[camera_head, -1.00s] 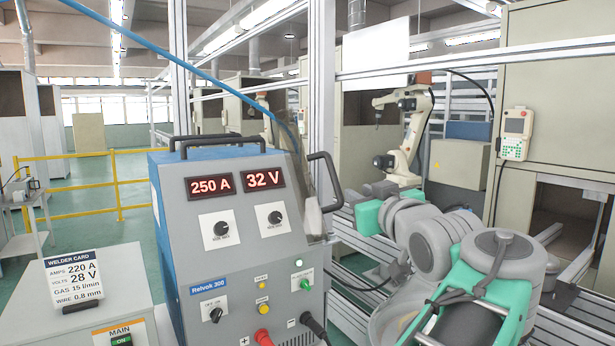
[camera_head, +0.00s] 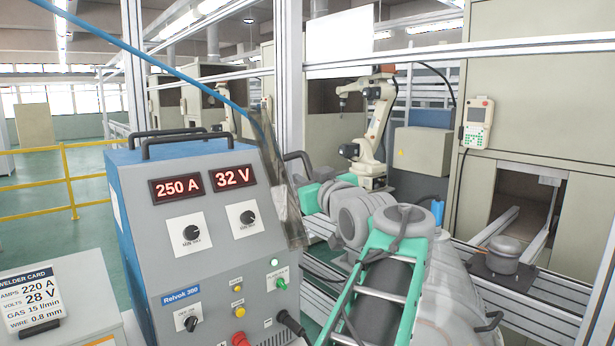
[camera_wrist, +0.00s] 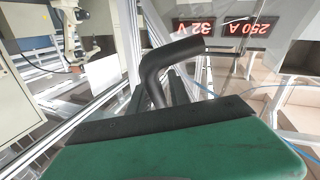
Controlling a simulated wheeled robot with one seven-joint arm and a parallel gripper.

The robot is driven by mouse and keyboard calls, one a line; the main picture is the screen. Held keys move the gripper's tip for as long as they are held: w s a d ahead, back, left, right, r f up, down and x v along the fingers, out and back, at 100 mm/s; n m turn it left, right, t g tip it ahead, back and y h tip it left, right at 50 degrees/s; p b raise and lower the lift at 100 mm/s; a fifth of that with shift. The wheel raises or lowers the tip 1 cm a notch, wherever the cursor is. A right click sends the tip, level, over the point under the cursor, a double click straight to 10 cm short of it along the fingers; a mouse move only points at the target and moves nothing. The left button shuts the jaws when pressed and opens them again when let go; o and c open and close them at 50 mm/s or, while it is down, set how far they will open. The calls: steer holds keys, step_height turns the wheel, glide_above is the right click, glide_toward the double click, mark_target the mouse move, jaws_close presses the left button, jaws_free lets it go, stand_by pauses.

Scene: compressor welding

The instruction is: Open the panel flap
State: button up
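The grey and blue welding power source (camera_head: 206,225) stands left of centre in the head view, its displays reading 250 A and 32 V. A see-through flap (camera_head: 284,190) stands tilted along its right edge, the likely panel flap. My gripper (camera_head: 309,197) is the green end of my arm, close to the right of the flap.
A welder card (camera_head: 31,297) reading 220 A and 28 V stands on a box at the lower left. Aluminium frame posts (camera_head: 291,75) rise behind the welder. A white robot arm (camera_head: 370,130) and a teach pendant (camera_head: 478,122) are at the back right.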

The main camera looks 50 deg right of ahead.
jaws_close()
stand_by(1.4)
